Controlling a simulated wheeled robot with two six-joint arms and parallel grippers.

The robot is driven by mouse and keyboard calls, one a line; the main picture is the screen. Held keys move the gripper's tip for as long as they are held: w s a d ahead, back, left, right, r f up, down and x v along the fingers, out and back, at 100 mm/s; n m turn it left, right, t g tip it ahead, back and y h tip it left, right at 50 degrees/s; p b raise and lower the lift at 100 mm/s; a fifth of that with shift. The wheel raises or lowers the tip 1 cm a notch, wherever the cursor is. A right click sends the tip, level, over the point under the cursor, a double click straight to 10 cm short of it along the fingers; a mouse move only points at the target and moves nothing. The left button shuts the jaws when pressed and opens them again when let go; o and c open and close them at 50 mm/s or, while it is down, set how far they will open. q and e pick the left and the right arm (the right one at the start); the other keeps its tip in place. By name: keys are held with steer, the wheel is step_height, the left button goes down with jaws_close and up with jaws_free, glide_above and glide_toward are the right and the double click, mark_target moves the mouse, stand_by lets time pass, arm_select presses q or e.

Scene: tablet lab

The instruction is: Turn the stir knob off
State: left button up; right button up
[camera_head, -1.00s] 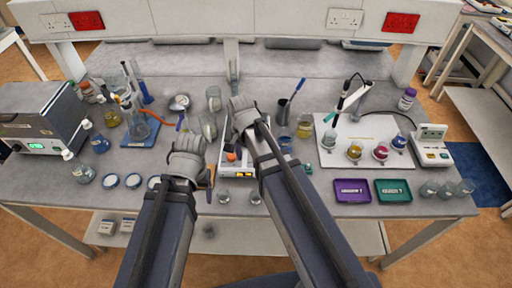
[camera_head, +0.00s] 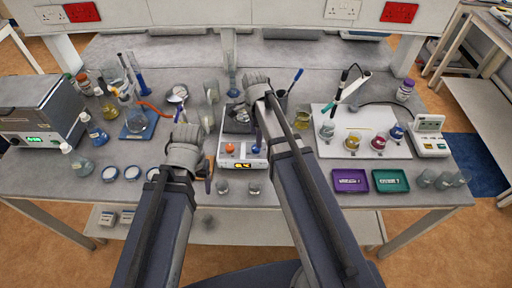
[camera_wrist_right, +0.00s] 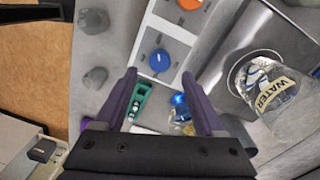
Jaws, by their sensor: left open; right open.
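The white hotplate stirrer (camera_head: 243,160) stands mid-bench with a lit display at its front. Its orange knob (camera_head: 229,148) shows at the left of its front panel. In the right wrist view the orange knob (camera_wrist_right: 190,4) is at the top edge and a blue knob (camera_wrist_right: 160,60) is below it. My right gripper (camera_wrist_right: 160,75) is open and empty, with the blue knob appearing between and just beyond its fingertips. I cannot tell if they touch. In the head view my right arm hides part of the stirrer. My left gripper (camera_head: 187,150) is open, left of the stirrer, its fingertips mostly hidden.
A glass beaker labelled WATER (camera_wrist_right: 280,85) sits on the stirrer's metal plate. Two small glass beakers (camera_head: 222,187) stand before the stirrer. A white board (camera_head: 345,120) with several flasks is to the right. Purple (camera_head: 350,181) and green trays (camera_head: 390,181) lie front right.

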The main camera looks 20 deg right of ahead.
mark_target(256, 149)
step_height(256, 149, down, 6)
steer(key=b, duration=0.4)
steer(key=shift+s+r+b, duration=0.1)
steer(key=shift+r+b, duration=0.1)
steer(key=shift+b, duration=0.15)
jaws_close()
